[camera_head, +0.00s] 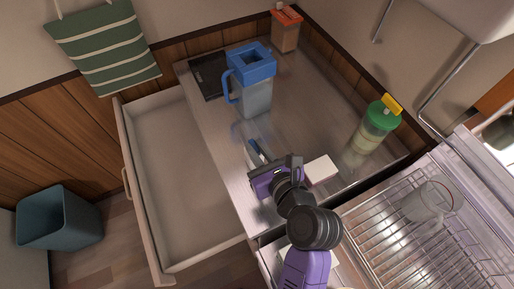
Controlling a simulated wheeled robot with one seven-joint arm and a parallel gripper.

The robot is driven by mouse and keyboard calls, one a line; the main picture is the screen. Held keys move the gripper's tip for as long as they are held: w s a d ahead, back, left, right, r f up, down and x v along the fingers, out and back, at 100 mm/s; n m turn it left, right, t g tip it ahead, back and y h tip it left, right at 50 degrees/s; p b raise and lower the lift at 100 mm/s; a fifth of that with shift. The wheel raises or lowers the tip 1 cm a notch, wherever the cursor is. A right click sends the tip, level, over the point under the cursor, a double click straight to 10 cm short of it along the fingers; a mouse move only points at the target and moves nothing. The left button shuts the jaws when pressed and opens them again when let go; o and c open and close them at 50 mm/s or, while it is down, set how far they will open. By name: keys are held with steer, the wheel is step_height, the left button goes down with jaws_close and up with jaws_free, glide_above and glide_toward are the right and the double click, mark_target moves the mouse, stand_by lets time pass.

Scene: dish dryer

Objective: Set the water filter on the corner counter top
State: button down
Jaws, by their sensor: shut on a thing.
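The water filter appears to be the clear pitcher with a blue lid and blue handle (257,96). It stands upright on the corner counter top (308,108), towards the back left, with its handle facing left. My gripper (258,156) is low over the counter's front part, nearer the camera than the pitcher and visibly apart from it. It is shut on a small, narrow pale-blue and white thing, mostly hidden by the gripper. I cannot tell whether that thing touches the counter.
A white block (321,170) lies just right of my gripper. A green-lidded container (375,128) stands at the right, an orange-topped jar (286,32) at the back. An open, empty drawer (178,175) is at the left. A dish rack (395,235) holds a glass (428,203).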

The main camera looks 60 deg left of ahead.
steer(key=shift+f, duration=0.15)
steer(key=c, duration=1.4)
jaws_free()
steer(key=shift+r, duration=0.2)
steer(key=v, duration=1.2)
